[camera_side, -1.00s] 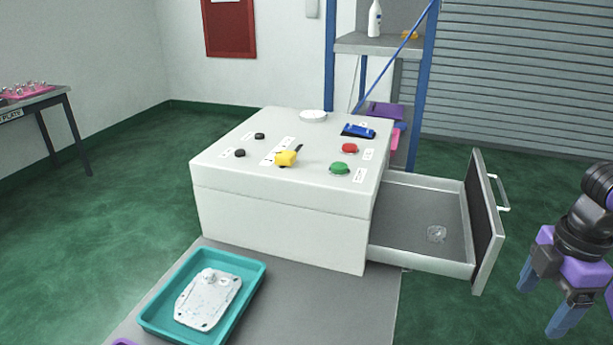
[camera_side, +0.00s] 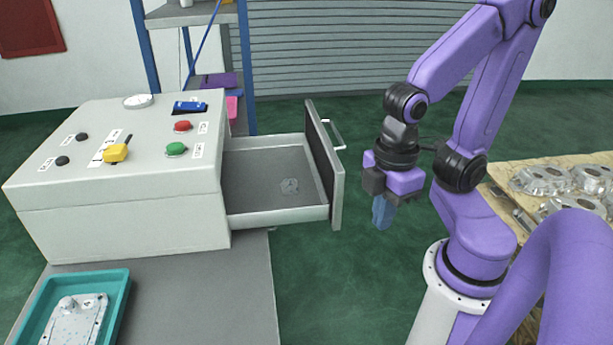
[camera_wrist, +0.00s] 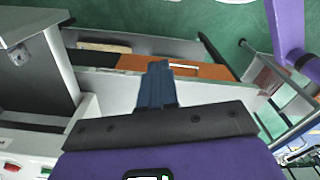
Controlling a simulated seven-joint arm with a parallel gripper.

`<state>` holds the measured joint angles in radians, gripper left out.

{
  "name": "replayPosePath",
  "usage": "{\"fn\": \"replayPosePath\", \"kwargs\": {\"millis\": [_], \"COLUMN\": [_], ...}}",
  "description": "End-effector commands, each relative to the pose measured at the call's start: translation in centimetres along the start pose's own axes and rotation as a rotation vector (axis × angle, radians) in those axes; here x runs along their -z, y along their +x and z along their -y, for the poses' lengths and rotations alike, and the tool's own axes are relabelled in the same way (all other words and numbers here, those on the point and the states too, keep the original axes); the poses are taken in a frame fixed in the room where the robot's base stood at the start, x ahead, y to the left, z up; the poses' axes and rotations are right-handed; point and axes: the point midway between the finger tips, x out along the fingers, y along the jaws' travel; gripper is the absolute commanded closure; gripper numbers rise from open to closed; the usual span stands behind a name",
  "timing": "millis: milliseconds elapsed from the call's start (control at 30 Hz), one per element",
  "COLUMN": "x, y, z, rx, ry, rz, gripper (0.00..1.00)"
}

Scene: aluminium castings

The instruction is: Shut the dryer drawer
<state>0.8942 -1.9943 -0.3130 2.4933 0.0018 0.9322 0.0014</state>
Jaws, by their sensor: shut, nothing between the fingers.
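The dryer is a white box (camera_side: 140,225) at the left of the side view. Its drawer (camera_side: 278,214) is pulled out to the right, with a small pale patch or piece (camera_side: 289,186) on its grey floor. The drawer front (camera_side: 324,165) stands upright at the right end, with a pale bar handle (camera_side: 333,134) on its outer side. My gripper (camera_side: 382,214) is right of the drawer front, apart from it, with blue fingers pointing down. The fingers are shut and empty; they also show together in the wrist view (camera_wrist: 157,72).
A teal tray (camera_side: 117,310) holding a pale casting (camera_side: 72,320) sits on the grey surface (camera_side: 210,300) before the dryer. A wooden table with castings (camera_side: 545,180) is at the right. Buttons and a yellow knob (camera_side: 116,153) are on the dryer's top. A shelf rack stands behind.

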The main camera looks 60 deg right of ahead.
Motion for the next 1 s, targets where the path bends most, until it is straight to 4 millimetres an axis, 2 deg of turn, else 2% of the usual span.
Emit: {"fn": "replayPosePath", "kwargs": {"millis": [267,567,1000], "x": [0.3,-0.6,-2.2], "y": [-5.1,-3.8,-3.0], "z": [0.0,-2.5,-7.6], "rx": [0.0,0.1,0.44], "ry": [-0.001,0.35,1.09], "rz": [-0.01,0.137,0.346], "gripper": [1.0,1.0,1.0]}}
